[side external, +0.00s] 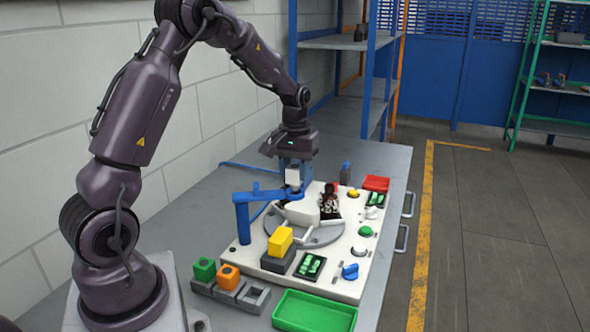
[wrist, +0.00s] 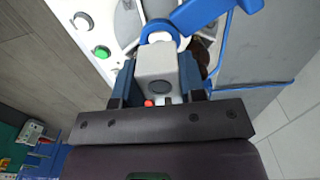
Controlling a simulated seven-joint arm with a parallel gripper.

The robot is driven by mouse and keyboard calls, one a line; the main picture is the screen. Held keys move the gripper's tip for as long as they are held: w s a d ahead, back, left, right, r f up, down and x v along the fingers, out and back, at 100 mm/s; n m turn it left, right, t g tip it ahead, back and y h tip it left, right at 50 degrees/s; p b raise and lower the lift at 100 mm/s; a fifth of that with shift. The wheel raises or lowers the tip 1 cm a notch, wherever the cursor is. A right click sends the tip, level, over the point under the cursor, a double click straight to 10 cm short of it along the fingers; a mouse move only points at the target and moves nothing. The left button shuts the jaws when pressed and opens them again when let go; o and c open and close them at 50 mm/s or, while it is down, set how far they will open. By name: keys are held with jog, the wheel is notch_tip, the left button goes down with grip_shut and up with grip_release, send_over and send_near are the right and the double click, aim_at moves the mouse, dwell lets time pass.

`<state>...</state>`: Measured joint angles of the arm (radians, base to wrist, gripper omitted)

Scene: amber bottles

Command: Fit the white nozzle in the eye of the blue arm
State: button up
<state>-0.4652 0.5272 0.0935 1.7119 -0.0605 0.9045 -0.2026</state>
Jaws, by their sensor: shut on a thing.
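The white nozzle (side external: 292,175) is a pale block held upright in my gripper (side external: 294,167). In the wrist view, the nozzle (wrist: 156,62) sits between the two blue fingers of my gripper (wrist: 157,78). The blue arm (side external: 262,193) reaches from its post over the white board. Its ringed eye is at the nozzle's lower end; in the wrist view the blue arm (wrist: 200,12) ends in a ring around that narrow end. The nozzle hides part of the eye, so I cannot tell how deep its tip sits.
Dark amber bottles (side external: 329,201) stand on the turntable (side external: 325,238), right of the nozzle. A yellow block (side external: 280,240) sits on a dark stand in front. A green tray (side external: 314,312), green block (side external: 204,268) and orange block (side external: 228,276) are nearer. A red tray (side external: 377,183) is behind.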

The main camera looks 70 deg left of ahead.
jog(key=shift+f, duration=1.15)
dwell(0.9)
jog(key=o, duration=1.4)
jog(key=shift+r, duration=0.15)
jog(key=shift+r, duration=2.85)
